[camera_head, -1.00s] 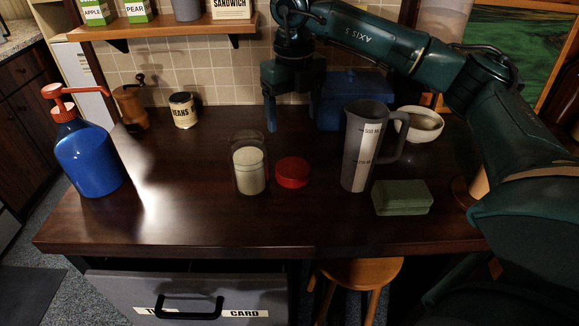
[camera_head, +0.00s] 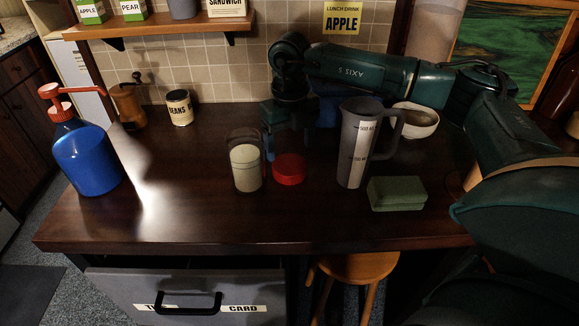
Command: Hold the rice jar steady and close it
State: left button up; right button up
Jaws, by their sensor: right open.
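The rice jar (camera_head: 247,172) is a clear glass jar with pale rice inside, standing upright near the middle of the dark wooden counter. Its top shows no lid on it. A red round lid (camera_head: 289,169) lies on the counter just right of the jar, apart from it. My right gripper (camera_head: 285,150) points down behind the jar and lid, with its fingers apart. One blue-tipped finger is near the jar's right rear side; whether it touches cannot be told. The other finger is dark and hard to make out. My left gripper is not in view.
A grey measuring jug (camera_head: 354,150) and a green block (camera_head: 397,193) stand right of the lid. A white bowl (camera_head: 417,122) and a blue box (camera_head: 328,112) are behind. A blue pump bottle (camera_head: 86,158), grinder (camera_head: 129,105) and beans can (camera_head: 179,108) are left. The counter's front is clear.

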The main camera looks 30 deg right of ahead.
aim_at(289, 163)
jog(key=shift+f+p, duration=0.65)
jog(key=shift+f, duration=1.95)
jog(key=shift+c, duration=0.3)
jog(key=c, duration=0.5)
jog(key=shift+r, duration=0.15)
notch_tip(289, 163, up, 18)
jog(key=shift+a+f+b, duration=0.1)
jog(key=shift+b, duration=1)
